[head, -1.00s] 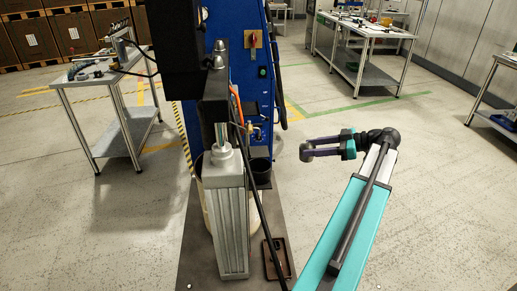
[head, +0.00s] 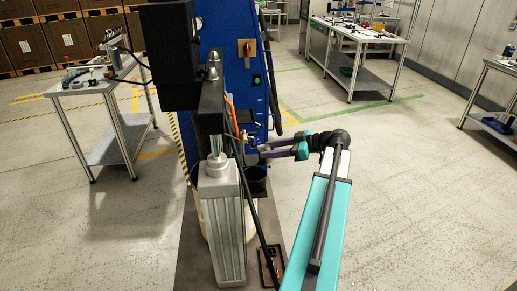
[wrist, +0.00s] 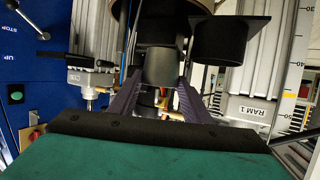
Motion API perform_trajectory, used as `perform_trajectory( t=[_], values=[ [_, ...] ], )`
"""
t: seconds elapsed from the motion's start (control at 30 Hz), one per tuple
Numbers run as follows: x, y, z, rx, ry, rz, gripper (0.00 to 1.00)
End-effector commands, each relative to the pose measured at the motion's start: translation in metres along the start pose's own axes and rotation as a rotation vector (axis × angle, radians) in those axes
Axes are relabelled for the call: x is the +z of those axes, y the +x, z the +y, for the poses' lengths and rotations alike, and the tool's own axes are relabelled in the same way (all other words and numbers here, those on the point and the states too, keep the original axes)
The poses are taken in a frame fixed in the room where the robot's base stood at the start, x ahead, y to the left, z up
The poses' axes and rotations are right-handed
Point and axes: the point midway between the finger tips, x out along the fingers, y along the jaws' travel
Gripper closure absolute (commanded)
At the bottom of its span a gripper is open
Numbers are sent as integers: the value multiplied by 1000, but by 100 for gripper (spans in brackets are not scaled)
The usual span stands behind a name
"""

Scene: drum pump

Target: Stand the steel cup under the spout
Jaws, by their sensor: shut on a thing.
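My gripper (head: 262,152) reaches left from the teal arm to the blue machine in the head view. In the wrist view its two dark purple fingers (wrist: 160,84) are shut on a grey cylinder, which looks like the steel cup (wrist: 160,66). The cup stands roughly upright between the fingertips, below a large dark round part (wrist: 150,28). Its lower part is partly hidden. In the head view I cannot make the cup out clearly. I cannot tell the spout for sure in either view.
A black container (wrist: 222,44) hangs close to the right of the cup; it also shows in the head view (head: 256,182). The grey ram column (head: 222,225) stands left of my gripper. Open floor lies to the right.

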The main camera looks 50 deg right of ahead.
Motion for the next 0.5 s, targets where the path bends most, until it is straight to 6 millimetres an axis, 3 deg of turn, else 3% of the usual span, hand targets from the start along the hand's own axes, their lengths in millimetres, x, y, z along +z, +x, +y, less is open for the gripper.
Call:
perform_trajectory(
  t=[0.33, 0.5],
  values=[
    [-1, 2, 0, 0, 0, 0, 78],
    [-7, 16, -1, -2, -1, 0, 78]
  ],
)
